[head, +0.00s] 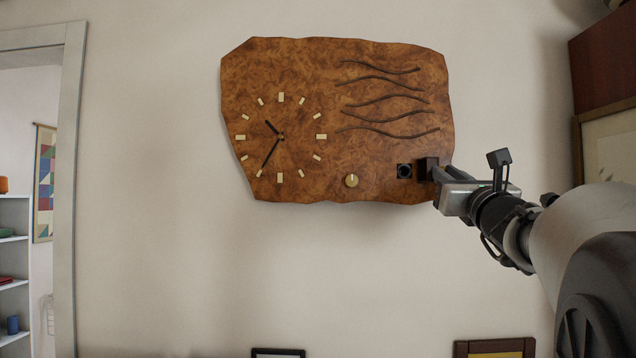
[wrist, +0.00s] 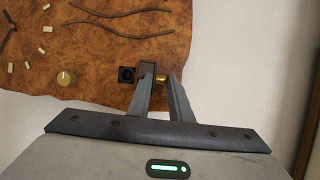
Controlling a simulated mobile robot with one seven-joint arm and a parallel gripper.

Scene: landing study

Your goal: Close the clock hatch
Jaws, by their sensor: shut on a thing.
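The clock (head: 310,75) is a brown burl-wood slab on the wall, with a dial at its left. Near its lower right is a small square black opening (head: 404,171), also in the wrist view (wrist: 127,74). The hatch (head: 428,166) is a small dark flap standing out from the clock just right of the opening, so it is open. In the wrist view the hatch (wrist: 149,68) shows nearly edge-on, with a brass knob (wrist: 163,78) on its right side. My gripper (head: 440,174) is at the hatch, its fingers (wrist: 160,82) shut on that knob; the exact contact is partly hidden.
A brass dial knob (head: 352,180) sits on the clock left of the opening. Bare wall (head: 200,260) lies below and left of the clock. Picture frames stand low, a doorway with shelves (head: 14,245) is at far left, and a dark wood cabinet (head: 605,65) is at right.

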